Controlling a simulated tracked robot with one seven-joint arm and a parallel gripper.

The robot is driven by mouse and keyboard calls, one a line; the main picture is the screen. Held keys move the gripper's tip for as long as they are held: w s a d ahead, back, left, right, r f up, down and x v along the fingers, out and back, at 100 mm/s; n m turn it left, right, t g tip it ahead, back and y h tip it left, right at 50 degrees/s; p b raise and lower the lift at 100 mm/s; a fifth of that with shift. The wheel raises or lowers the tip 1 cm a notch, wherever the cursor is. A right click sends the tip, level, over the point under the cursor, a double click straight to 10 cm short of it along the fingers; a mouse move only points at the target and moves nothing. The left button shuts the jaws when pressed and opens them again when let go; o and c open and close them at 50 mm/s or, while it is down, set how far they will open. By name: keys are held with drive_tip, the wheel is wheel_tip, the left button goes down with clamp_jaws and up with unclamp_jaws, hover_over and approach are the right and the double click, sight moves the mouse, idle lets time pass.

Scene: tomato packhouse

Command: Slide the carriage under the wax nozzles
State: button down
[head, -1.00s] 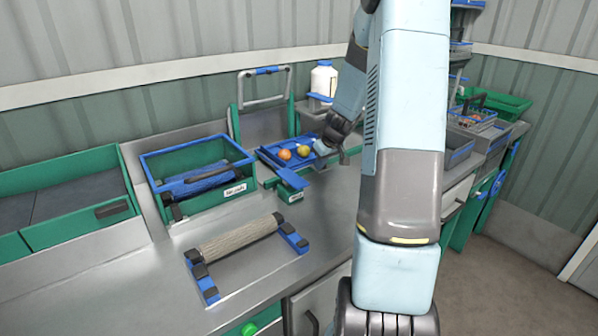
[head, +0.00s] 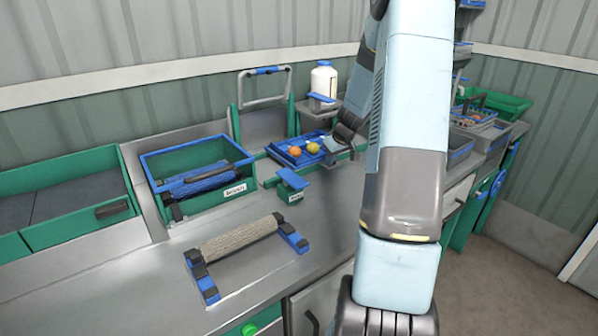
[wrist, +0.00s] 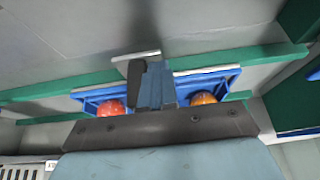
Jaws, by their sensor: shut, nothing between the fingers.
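The carriage looks to be the blue tray (head: 283,158) with two round tomatoes on it, an orange-red one (head: 293,153) and a yellow-orange one (head: 313,148). It sits across green rails at the back of the bench. In the wrist view the tray (wrist: 222,80) shows on both sides of my gripper (wrist: 152,75), whose fingers are closed together and empty. In the head view my gripper (head: 329,148) is low at the tray's right end; whether it touches is unclear. I cannot make out the wax nozzles with certainty.
A green frame with a grey bar handle (head: 265,71) stands behind the tray. A white bottle (head: 323,79) stands behind it. A blue-topped green block (head: 291,180), a blue-rimmed bin (head: 205,200) and a roller (head: 236,238) are nearer.

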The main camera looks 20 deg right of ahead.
drive_tip(key=shift+w+d, duration=0.4)
drive_tip(key=shift+d, duration=1.55)
drive_tip(key=shift+w+d, duration=0.35)
drive_tip(key=shift+d, duration=1.65)
drive_tip(key=shift+w+d, duration=0.4)
drive_tip(key=shift+d, duration=1.55)
drive_tip(key=shift+w+d, duration=0.15)
drive_tip(key=shift+d, duration=0.6)
drive_tip(key=shift+w+d, duration=0.15)
drive_tip(key=shift+d, duration=0.6)
drive_tip(key=shift+s+a, duration=0.2)
drive_tip(key=shift+a, duration=0.8)
drive_tip(key=s+v, duration=0.1)
drive_tip(key=v, duration=0.7)
drive_tip(key=shift+s+d, duration=0.15)
drive_tip(key=shift+s, duration=0.05)
